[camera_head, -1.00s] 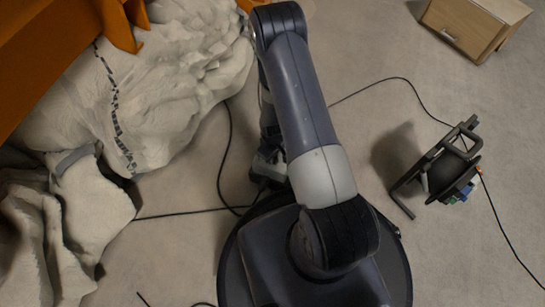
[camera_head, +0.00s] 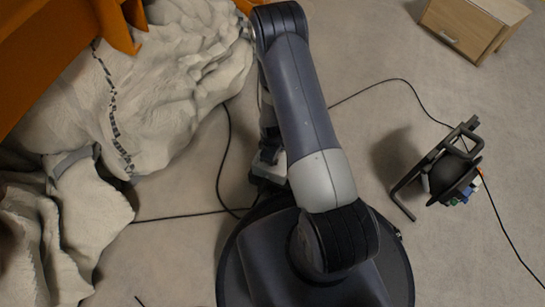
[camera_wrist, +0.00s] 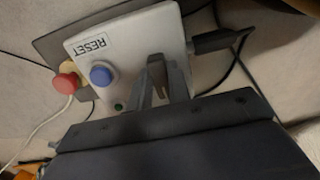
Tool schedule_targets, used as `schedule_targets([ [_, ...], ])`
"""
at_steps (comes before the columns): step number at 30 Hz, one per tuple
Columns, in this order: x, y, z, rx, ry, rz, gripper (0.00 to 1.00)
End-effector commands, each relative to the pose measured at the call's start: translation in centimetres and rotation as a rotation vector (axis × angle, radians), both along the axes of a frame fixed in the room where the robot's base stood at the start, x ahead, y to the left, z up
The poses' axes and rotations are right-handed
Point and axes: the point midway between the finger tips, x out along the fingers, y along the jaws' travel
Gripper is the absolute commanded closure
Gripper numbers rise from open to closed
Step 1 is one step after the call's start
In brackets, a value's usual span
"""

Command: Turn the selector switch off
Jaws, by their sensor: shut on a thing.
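A pale control box (camera_wrist: 128,40) fills the top of the wrist view, tilted. It carries a RESET label, a blue button (camera_wrist: 101,75), a small green lamp (camera_wrist: 118,106) and a red mushroom button (camera_wrist: 66,84) at its left edge. My gripper (camera_wrist: 158,82) reaches over the face of the box, right of the blue button, and is shut on the selector switch. The fingers hide the switch, so its turned position cannot be told. In the head view my arm covers most of the box and the gripper.
A black cable with a thick plug (camera_wrist: 217,40) leaves the box's right side. Cables run over the floor. A cable reel (camera_head: 453,178) stands at right, a wooden cabinet (camera_head: 470,28) at top right.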

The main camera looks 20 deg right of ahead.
Motion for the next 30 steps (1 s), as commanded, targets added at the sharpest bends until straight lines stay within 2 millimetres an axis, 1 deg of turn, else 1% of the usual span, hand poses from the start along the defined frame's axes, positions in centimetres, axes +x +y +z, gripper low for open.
schedule_targets([
  [3,0.0,0.0,0.0,-0.001,-0.001,0.003,1.0],
  [4,0.0,0.0,0.0,-0.001,-0.001,0.003,0.8],
  [9,0.0,0.0,0.0,-0.001,-0.001,0.002,0.66],
  [12,0.0,0.0,0.0,0.0,0.0,0.001,0.6],
  [17,0.0,0.0,0.0,0.0,0.0,0.001,0.6],
  [20,0.0,0.0,0.3,-0.001,-0.001,0.001,0.6],
  [23,0.1,0.0,1.5,0.0,-0.001,0.001,0.6],
  [30,0.1,0.0,6.5,0.0,-0.003,0.001,0.6],
])
